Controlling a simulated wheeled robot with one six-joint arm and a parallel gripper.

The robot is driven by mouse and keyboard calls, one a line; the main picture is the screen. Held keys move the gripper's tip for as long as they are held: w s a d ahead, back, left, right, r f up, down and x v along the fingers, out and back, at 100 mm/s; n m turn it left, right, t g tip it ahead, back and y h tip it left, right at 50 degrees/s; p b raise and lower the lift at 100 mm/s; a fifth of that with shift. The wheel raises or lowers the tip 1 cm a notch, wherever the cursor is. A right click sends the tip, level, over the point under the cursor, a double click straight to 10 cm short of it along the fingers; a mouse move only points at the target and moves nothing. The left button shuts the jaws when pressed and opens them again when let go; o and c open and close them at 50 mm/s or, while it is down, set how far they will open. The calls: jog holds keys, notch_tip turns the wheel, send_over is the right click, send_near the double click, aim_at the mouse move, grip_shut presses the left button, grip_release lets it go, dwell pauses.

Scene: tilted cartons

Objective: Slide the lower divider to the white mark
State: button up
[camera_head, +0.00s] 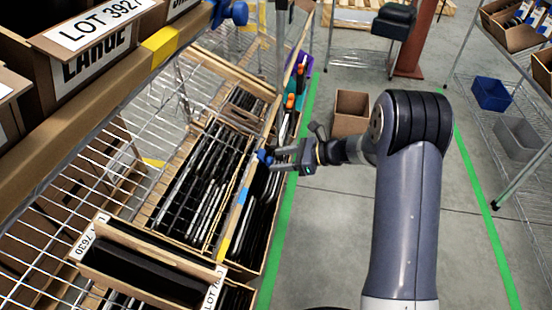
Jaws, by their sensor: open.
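The lower rail runs along the front of the lower shelf, with a blue mark (243,194), a pale mark that looks white (235,220) and a yellow mark (223,249). A small blue piece (263,156), which looks like the lower divider's clamp, sits on this rail beyond the blue mark. My gripper (273,157) reaches in from the right with its open fingers at this blue piece. I cannot tell whether they touch it or stand around it. The divider's panel is mostly hidden behind the rail and the wire mesh.
Tilted cartons of dark flat items (200,180) fill the lower shelf. The upper rail has a yellow mark (160,43) and a blue clamp (232,13). A brown box (350,112) is on the otherwise clear aisle floor.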

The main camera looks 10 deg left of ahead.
jog(key=p+v, duration=0.1)
jog(key=v, duration=0.7)
jog(key=shift+d+r+p, duration=0.2)
jog(key=shift+d+p, duration=0.15)
jog(key=shift+d, duration=0.05)
jog(key=shift+w, duration=0.1)
jog(key=s+b+x, duration=0.1)
jog(key=b+x, duration=0.1)
jog(key=x, duration=0.9)
jog(key=shift+b, duration=0.4)
jog(key=shift+s+d, duration=0.1)
jog(key=shift+s, duration=0.05)
